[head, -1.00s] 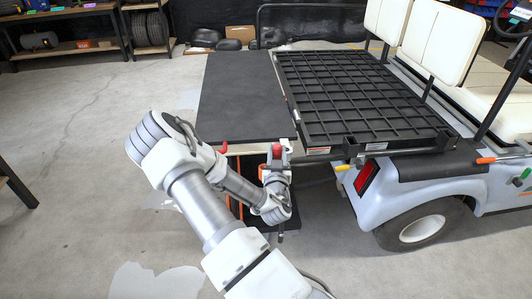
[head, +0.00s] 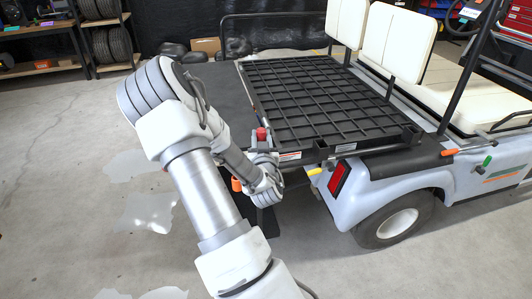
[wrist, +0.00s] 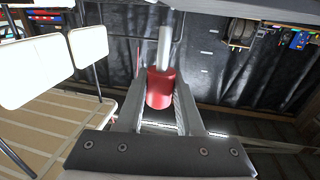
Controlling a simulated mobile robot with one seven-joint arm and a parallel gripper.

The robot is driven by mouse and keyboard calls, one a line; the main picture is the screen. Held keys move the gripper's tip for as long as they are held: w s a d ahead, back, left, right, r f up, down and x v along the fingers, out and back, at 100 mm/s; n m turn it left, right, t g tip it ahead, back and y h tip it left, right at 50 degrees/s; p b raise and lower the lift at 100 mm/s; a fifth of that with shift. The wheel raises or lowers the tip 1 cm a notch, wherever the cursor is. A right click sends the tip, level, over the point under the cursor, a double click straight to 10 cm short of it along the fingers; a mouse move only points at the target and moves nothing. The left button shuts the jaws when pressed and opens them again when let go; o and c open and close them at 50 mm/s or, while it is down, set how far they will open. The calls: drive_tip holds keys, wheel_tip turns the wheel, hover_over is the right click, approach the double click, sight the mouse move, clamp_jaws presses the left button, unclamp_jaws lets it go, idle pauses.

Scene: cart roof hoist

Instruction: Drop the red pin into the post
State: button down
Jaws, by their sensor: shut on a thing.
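The red pin shows in the wrist view with a red grip (wrist: 160,88) and a pale metal shaft (wrist: 164,46). My gripper (wrist: 158,98) is shut on the red grip, one finger on each side. In the head view the red pin (head: 262,135) shows at the end of my arm, by the near left corner of the cart's black grid deck (head: 320,100). My gripper (head: 262,150) is partly hidden there by my own wrist. I cannot pick out the post for certain in either view; my arm hides part of that corner.
A dark flat panel (head: 215,85) lies left of the deck, partly behind my arm. A yellow handle (head: 314,171) and a red tail light (head: 340,180) sit at the cart's rear. Orange (head: 449,152) and green (head: 487,160) handles are farther right. Floor at left is open.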

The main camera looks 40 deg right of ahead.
drive_tip(key=shift+w+d+r+n+b, duration=0.15)
drive_tip(key=shift+w+r, duration=0.15)
drive_tip(key=shift+r, duration=0.25)
drive_tip(key=shift+w+a+r+n+b, duration=0.1)
drive_tip(key=shift+w+r, duration=0.25)
drive_tip(key=shift+r, duration=0.15)
drive_tip(key=shift+w+d+r+n+b, duration=0.15)
drive_tip(key=shift+w+r, duration=0.15)
drive_tip(key=shift+r, duration=0.25)
drive_tip(key=shift+a+f+b, duration=0.1)
drive_tip(key=shift+f+b, duration=0.1)
drive_tip(key=shift+b, duration=0.35)
wheel_tip(320, 180, down, 6)
drive_tip(key=b, duration=0.5)
drive_tip(key=shift+r, duration=0.25)
drive_tip(key=shift+f, duration=0.35)
drive_tip(key=shift+f, duration=0.3)
drive_tip(key=shift+f, duration=1.55)
drive_tip(key=shift+c, duration=2.3)
unclamp_jaws()
